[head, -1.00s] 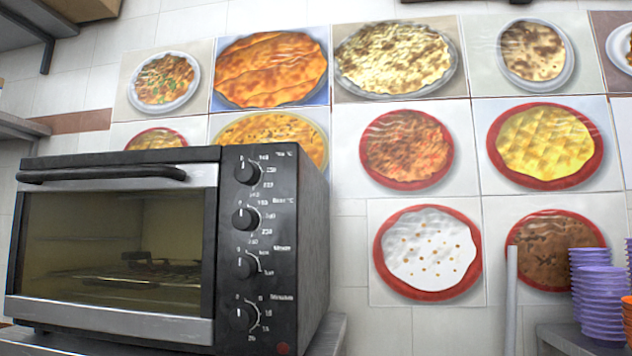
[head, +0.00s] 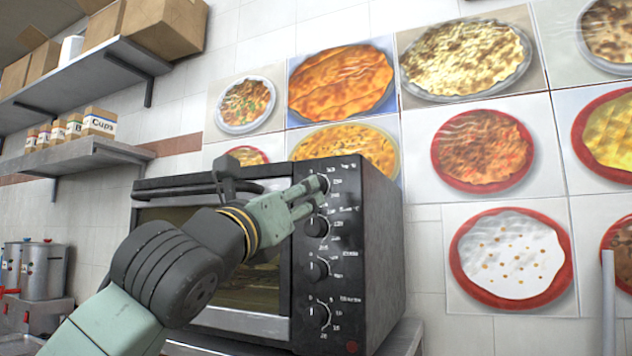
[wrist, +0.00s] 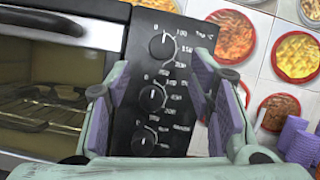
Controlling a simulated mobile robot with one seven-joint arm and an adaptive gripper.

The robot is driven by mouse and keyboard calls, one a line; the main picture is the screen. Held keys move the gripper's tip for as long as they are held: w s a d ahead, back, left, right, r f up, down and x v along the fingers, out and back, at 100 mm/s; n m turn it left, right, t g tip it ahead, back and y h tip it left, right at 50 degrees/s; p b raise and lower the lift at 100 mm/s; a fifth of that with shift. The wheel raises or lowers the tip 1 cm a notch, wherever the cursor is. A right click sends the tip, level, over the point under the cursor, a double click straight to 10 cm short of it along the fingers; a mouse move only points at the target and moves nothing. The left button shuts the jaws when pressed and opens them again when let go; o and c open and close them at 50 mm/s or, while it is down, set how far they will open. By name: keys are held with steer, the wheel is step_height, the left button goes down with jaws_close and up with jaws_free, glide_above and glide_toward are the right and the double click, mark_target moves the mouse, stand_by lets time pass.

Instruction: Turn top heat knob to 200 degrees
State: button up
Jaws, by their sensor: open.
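The toaster oven (head: 380,255) stands on a metal shelf with a black control panel on its right side. The top heat knob (wrist: 162,46) is the uppermost round black knob, with its white mark pointing up near the 0 of its dial. In the head view my gripper's fingers partly cover this knob. My gripper (head: 318,190) is open in front of the upper panel. In the wrist view its purple-padded fingers (wrist: 160,95) are spread on either side of the panel, with the top knob ahead of them, between and beyond the tips. I cannot tell if they touch anything.
Lower knobs (head: 317,268) sit in a column below the top one, close to my fingers. The oven door handle (head: 225,182) juts out at left. Shelves with boxes (head: 98,122) and metal pots (head: 42,270) are further left. Food pictures cover the wall.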

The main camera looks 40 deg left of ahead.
steer(key=p+x, duration=0.2)
steer(key=x, duration=0.4)
steer(key=shift+w+r, duration=0.2)
steer(key=shift+w, duration=0.15)
steer(key=shift+c, duration=0.6)
steer(key=c, duration=1)
jaws_close()
